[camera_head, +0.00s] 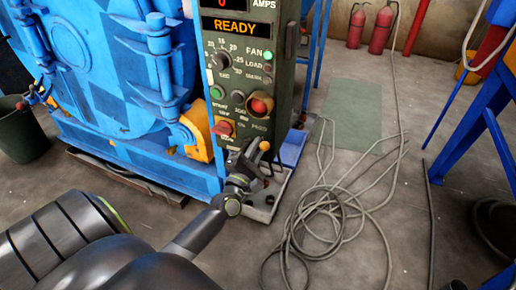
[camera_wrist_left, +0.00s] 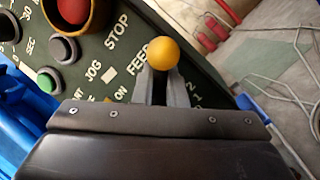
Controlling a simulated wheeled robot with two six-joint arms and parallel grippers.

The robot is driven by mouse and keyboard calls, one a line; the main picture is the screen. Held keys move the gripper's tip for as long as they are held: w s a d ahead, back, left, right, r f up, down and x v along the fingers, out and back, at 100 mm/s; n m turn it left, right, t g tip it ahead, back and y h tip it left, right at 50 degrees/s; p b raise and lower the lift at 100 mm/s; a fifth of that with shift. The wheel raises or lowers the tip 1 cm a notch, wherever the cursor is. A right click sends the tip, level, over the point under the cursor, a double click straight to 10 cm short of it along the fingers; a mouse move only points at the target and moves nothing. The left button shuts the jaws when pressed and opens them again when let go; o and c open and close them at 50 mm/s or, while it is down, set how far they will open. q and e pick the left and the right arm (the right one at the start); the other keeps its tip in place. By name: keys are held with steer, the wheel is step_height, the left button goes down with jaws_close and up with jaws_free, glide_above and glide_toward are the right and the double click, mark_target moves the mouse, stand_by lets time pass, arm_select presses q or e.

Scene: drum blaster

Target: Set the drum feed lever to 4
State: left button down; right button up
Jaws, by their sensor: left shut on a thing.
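The feed lever's yellow ball knob (camera_head: 264,146) is at the lower right of the green control panel (camera_head: 283,90). In the left wrist view the knob (camera_wrist_left: 164,53) sits at the top of my left gripper's fingers. My left gripper (camera_head: 255,155), also in the left wrist view (camera_wrist_left: 163,82), is shut on the lever just below the knob. The lever's shaft is mostly hidden between the fingers. The FEED label is beside the knob. My right gripper is not in view.
A red stop button (camera_head: 261,104), a red switch (camera_head: 222,129) and a selector dial (camera_head: 219,61) are close by on the panel. The blue drum machine (camera_head: 110,85) stands left. Loose cable (camera_head: 318,215) lies on the floor at right.

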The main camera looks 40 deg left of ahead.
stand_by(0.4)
arm_select(q)
steer(key=c, duration=1.5)
jaws_free()
steer(key=shift+s, duration=0.15)
